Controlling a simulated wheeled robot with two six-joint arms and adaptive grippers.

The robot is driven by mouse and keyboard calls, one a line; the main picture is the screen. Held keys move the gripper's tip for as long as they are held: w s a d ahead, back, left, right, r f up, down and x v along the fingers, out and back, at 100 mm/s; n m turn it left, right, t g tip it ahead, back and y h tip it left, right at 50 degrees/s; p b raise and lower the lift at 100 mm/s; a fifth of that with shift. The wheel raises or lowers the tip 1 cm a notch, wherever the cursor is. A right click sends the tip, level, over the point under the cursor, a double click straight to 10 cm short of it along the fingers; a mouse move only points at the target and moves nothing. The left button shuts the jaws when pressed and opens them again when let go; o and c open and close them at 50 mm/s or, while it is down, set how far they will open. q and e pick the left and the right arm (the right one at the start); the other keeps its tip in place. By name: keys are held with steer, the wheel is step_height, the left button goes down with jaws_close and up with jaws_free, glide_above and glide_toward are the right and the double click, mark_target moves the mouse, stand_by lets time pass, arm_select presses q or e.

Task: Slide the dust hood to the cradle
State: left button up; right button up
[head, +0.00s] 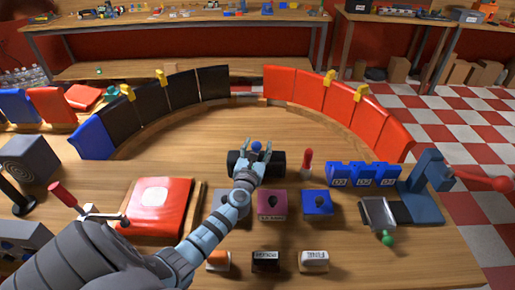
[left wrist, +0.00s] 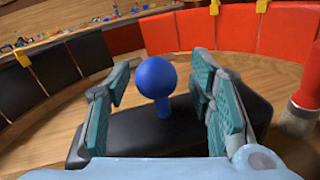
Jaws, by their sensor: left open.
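A black block with a blue ball knob (head: 256,146), which looks like the dust hood, sits on the wooden table ahead. In the left wrist view the knob (left wrist: 155,78) stands on a short blue post on the black block (left wrist: 165,137). My left gripper (head: 256,154) is open, with its fingers on either side of the knob. Gaps show between the knob and the fingers in the left wrist view. Which thing is the cradle I cannot tell; a blue-grey stand (head: 428,172) is at the right. My right gripper is not in view.
Red panels (head: 340,99) and black panels (head: 148,101) curve around the back. Blue numbered blocks (head: 362,174) and a red-topped post (head: 306,162) stand to the right. Grey, maroon (head: 272,203) and blue blocks are in front. A red box (head: 160,205) is left. Table behind the knob is clear.

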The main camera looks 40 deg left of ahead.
arm_select(q)
steer(key=shift+w+a, duration=0.1)
steer(key=shift+w, duration=0.05)
steer(key=shift+s+r, duration=0.2)
steer(key=shift+r, duration=0.05)
steer(key=shift+w+f, duration=0.1)
jaws_close()
